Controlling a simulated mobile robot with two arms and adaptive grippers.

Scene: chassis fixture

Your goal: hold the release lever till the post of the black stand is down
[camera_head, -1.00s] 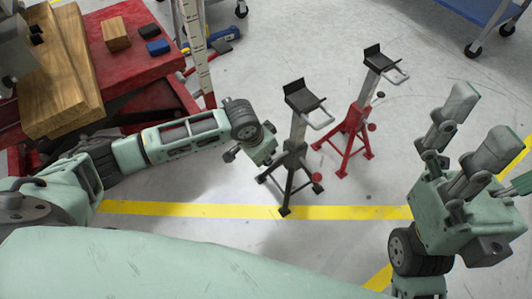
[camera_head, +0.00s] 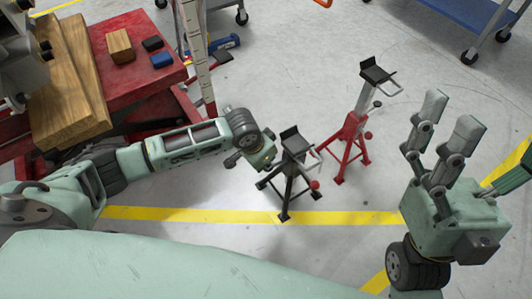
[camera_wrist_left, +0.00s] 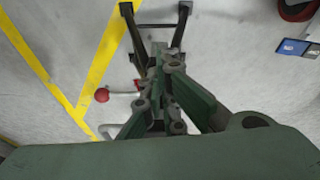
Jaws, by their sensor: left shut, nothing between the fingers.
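The black stand (camera_head: 287,183) stands upright on the floor, its saddle (camera_head: 293,141) now low over the legs. A lever with a red knob (camera_head: 315,184) sticks out at its right side; it also shows in the wrist view (camera_wrist_left: 101,95). A silver loop handle (camera_head: 313,165) sits by the saddle. My left gripper (camera_head: 268,164) is shut with nothing between its fingers, close against the left side of the stand. Its fingers (camera_wrist_left: 158,80) overlap the stand in the wrist view, so exact contact is unclear. My right gripper (camera_head: 446,135) is open and empty, raised at the right.
A red stand (camera_head: 352,130) with its post raised stands behind and right of the black one. A red table (camera_head: 95,90) with wood blocks is at the left. A blue cart (camera_head: 470,20) is at the back right. Open floor lies between the stands and the cart.

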